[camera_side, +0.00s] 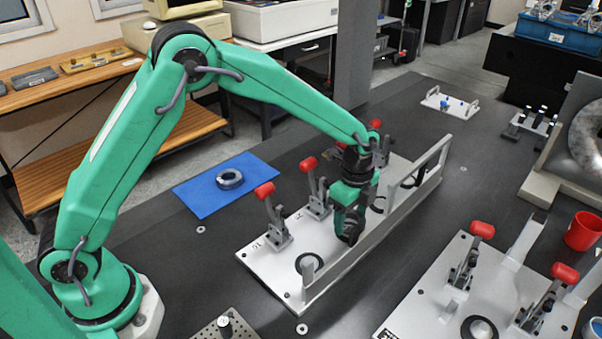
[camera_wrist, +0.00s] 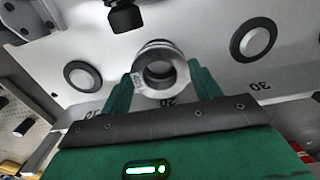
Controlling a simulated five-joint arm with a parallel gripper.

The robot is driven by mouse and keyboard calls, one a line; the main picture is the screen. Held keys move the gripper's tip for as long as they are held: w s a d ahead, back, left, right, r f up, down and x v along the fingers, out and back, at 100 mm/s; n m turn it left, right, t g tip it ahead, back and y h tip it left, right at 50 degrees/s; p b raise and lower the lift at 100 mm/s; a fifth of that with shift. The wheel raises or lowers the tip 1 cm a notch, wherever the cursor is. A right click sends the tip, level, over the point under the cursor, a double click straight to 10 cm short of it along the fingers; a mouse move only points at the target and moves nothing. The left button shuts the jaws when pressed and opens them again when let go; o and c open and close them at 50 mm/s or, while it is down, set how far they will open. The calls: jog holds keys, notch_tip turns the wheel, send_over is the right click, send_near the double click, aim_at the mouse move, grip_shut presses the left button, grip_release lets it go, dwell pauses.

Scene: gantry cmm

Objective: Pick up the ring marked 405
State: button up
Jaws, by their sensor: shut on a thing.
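In the wrist view a metal ring (camera_wrist: 161,72) with a dark bore and small dark marking, which seems to read 405, sits between my green fingers. My gripper (camera_wrist: 160,84) is shut on this ring. In the side view my gripper (camera_side: 349,232) points down over the middle of a pale fixture plate (camera_side: 275,272). The held ring cannot be made out there. Whether it touches the plate is unclear. Another dark ring (camera_side: 229,178) lies on a blue mat (camera_side: 202,190) left of the plate.
Red-handled clamps (camera_side: 280,236) stand along the plate's left side, and a metal rail (camera_side: 420,172) runs along its right. Round dark-rimmed seats (camera_wrist: 82,77) flank the held ring. A second fixture plate (camera_side: 425,305) and a red cup (camera_side: 583,231) are at right.

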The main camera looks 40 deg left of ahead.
notch_tip(320, 180, up, 8)
dwell(0.5)
